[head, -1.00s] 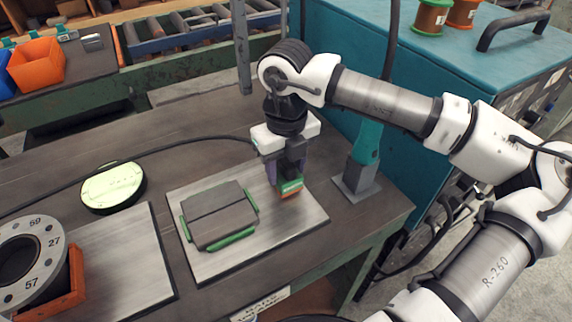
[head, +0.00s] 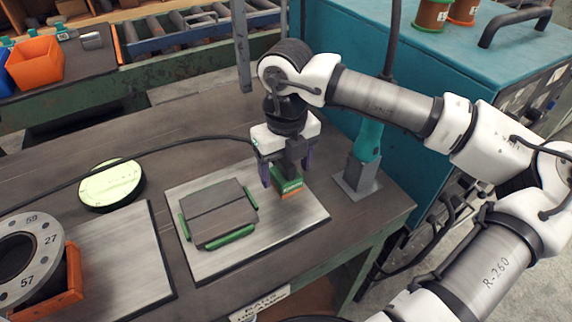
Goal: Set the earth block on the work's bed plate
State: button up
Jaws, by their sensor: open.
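The earth block (head: 289,188) is a small green and orange block. It stands on the right part of a bare metal bed plate (head: 290,226), towards its back right. My gripper (head: 287,180) is just above and around the block, its purple fingers spread apart with the block between them. The fingers look clear of the block, though the far side is hidden. A dark grey flat piece with green edge strips (head: 218,213) lies on the same plate, left of the block.
A second metal plate (head: 120,262) at left carries a numbered flange (head: 45,243) in an orange cradle. A pale green round disc (head: 111,185) lies behind it. A teal post (head: 364,160) stands close right of my gripper. A black cable crosses the table behind.

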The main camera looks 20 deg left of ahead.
notch_tip(320, 180, up, 23)
jog(key=p, duration=0.6)
dwell(0.8)
jog(key=shift+f, duration=0.1)
